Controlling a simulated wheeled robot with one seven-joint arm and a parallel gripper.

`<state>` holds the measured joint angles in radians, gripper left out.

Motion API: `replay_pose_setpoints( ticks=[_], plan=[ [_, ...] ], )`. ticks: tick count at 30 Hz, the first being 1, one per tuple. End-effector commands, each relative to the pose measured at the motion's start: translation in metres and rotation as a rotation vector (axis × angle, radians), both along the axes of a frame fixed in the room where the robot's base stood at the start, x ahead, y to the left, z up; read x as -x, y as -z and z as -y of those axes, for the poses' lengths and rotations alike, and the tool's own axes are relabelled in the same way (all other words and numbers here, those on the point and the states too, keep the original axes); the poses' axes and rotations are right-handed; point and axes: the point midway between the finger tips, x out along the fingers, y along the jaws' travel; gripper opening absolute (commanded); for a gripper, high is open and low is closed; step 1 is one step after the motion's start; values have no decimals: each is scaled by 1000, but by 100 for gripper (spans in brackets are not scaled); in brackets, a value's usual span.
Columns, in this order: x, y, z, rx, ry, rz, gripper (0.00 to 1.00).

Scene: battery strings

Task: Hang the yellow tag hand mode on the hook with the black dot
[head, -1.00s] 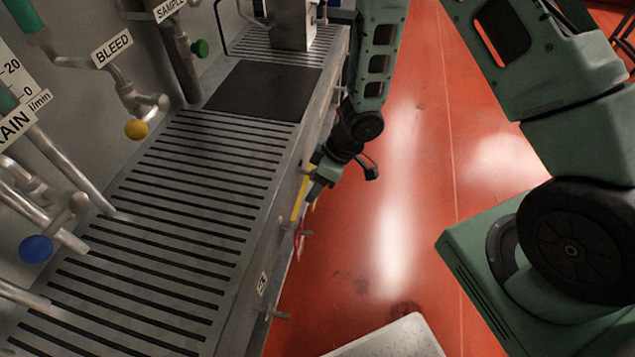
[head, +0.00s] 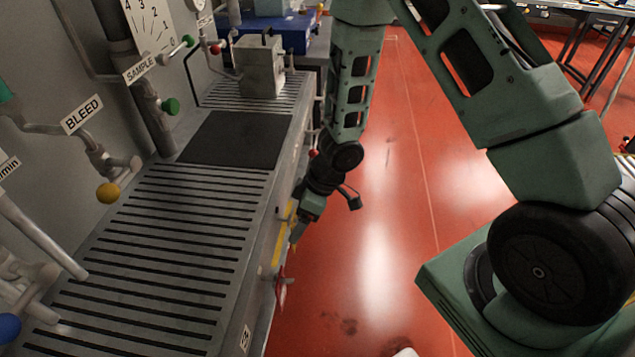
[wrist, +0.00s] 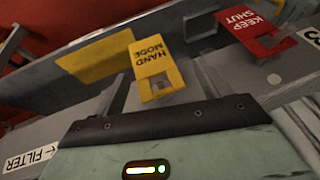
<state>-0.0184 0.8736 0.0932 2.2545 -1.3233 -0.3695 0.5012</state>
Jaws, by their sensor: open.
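The yellow HAND MODE tag (wrist: 155,68) is in the middle of the wrist view, with its lettering upside down and a squarish opening near its lower end. It lies just beyond the dark edge of my gripper's body. In the head view my gripper (head: 298,230) is low beside the front face of the bench, open. Its fingertips are small and partly hidden there, and I see nothing clearly held. A hook with a black dot cannot be made out in either view.
A red KEEP SHUT tag (wrist: 250,32) hangs right of the yellow tag. A FILTER label (wrist: 32,157) is at lower left. The slatted bench (head: 170,240) has a black mat (head: 235,139) and a grey block (head: 259,66). The red floor (head: 375,240) beside it is clear.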

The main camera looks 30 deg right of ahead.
Motion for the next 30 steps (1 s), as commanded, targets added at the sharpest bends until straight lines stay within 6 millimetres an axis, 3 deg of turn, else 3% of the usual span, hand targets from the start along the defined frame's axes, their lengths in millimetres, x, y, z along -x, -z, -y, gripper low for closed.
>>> replay_pose_setpoints(
  ticks=[1, 6, 15, 21, 30],
  plan=[
    [0, -17, 6, 0, 4, 4, 76],
    [3, -56, 23, 0, 2, 3, 76],
    [8, -109, 49, 1, 1, 1, 76],
    [9, -124, 57, 0, 1, 0, 76],
    [7, -129, 56, 9, 5, 14, 76]
  ],
)
